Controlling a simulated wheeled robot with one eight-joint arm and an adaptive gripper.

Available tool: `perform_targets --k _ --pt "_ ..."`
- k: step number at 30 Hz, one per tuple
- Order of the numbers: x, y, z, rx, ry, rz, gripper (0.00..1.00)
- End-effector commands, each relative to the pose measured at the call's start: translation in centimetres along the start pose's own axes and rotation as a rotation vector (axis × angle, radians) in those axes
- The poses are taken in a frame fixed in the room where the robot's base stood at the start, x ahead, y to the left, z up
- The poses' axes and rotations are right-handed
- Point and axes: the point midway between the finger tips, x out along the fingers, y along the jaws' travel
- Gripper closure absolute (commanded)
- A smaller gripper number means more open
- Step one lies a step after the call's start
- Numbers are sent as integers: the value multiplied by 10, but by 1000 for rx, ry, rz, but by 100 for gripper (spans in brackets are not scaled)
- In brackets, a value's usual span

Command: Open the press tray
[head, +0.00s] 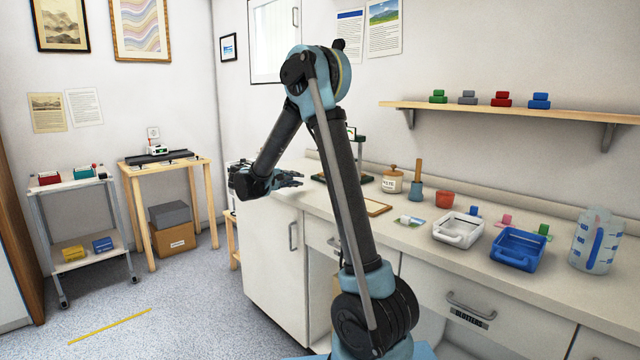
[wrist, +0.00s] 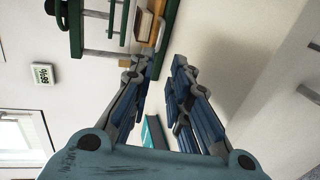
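The press (wrist: 75,22) is at the top of the tilted wrist view, with a dark green frame and grey bars. A light wooden part (wrist: 157,22) with a grey metal handle (wrist: 144,25) sits at it and looks like the press tray; I cannot tell how far out it is. In the head view the press (head: 362,139) stands on the counter, largely hidden behind my arm. My gripper (wrist: 163,75) is open and empty, its fingertips pointing toward the tray side, apart from the handle. In the head view my gripper (head: 296,179) hovers by the counter's left end.
The counter (head: 410,235) also holds a paste jar (head: 392,180), a wooden frame (head: 378,208), a white tray (head: 458,230), a blue tray (head: 517,250) and a jug (head: 596,241). A teal item (wrist: 154,132) lies beyond my fingers. Floor at left is open.

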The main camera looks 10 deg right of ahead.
Motion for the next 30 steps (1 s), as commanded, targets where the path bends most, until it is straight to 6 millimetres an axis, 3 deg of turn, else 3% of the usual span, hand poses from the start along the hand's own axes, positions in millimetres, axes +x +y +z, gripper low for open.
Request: perform_targets --k 18,24,30 --pt "112 1 3 2 -5 -1 83" --pt "136 0 2 2 -3 -1 83" --pt "146 0 2 1 -3 -1 83"
